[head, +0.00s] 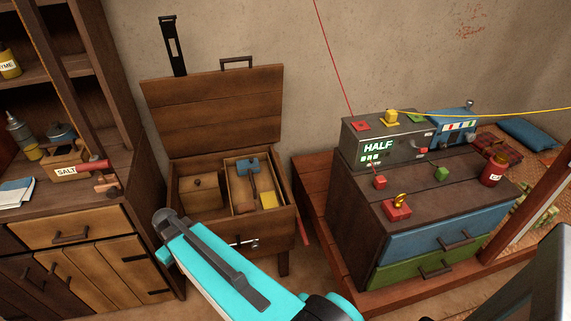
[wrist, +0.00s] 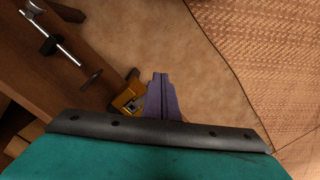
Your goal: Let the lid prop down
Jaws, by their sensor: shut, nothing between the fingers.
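A wooden chest (head: 212,232) stands against the wall with its lid (head: 212,108) raised. A slotted black bar (head: 173,45) stands upright behind the lid's left side. A red stick (head: 303,231) shows at the chest's right side; I cannot tell which part is the lid prop. A metal rod (head: 245,243) lies along the chest front; a rod with dark ends also shows in the wrist view (wrist: 63,48). My gripper (wrist: 160,80) is shut and empty, its purple fingers beside a yellow metal fitting (wrist: 128,98). My arm hides the gripper in the head view.
The chest holds small items in compartments, including a blue block (head: 248,165). A cupboard (head: 85,225) stands left. A drawer unit (head: 435,225) with a grey box (head: 385,140) stands right. Bare floor (wrist: 190,45) and a woven mat (wrist: 275,60) lie below my gripper.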

